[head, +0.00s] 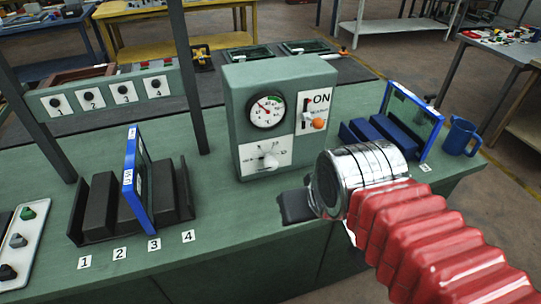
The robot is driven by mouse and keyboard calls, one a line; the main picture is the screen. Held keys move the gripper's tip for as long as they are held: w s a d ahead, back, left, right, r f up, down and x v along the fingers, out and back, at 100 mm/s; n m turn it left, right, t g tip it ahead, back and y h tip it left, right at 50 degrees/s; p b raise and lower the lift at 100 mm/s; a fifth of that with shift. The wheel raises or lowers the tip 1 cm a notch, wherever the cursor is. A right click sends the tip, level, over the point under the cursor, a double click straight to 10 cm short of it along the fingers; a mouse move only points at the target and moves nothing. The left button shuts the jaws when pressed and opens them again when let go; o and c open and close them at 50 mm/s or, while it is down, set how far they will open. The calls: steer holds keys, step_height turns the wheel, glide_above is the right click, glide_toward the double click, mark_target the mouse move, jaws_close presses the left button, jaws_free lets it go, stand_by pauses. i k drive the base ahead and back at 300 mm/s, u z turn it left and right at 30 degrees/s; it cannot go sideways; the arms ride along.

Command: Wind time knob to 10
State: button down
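A green box (240,110) stands on the bench with a round gauge (267,111) on its front. Below the gauge is a white panel with a knob (269,161) and scale marks around it. The marks are too small to read, so I cannot tell the knob's setting. My gripper (297,206) shows as a dark shape beyond my silver wrist, low in front of the box. It is apart from the knob, below and to its right. My wrist hides part of it, and its fingers cannot be made out.
An ON panel with an orange-knobbed lever (318,124) is right of the gauge. A blue-framed panel (137,180) stands in a black slotted rack at left; another (412,118) stands by blue blocks at right. A blue mug (461,136) is far right. Dark posts rise at left.

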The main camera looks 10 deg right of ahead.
mark_target(269, 163)
steer(key=u, duration=0.35)
steer(key=k, duration=0.95)
steer(key=u, duration=0.6)
steer(key=k, duration=0.4)
steer(key=u, duration=0.4)
steer(key=i, duration=1.35)
steer(key=z, duration=0.2)
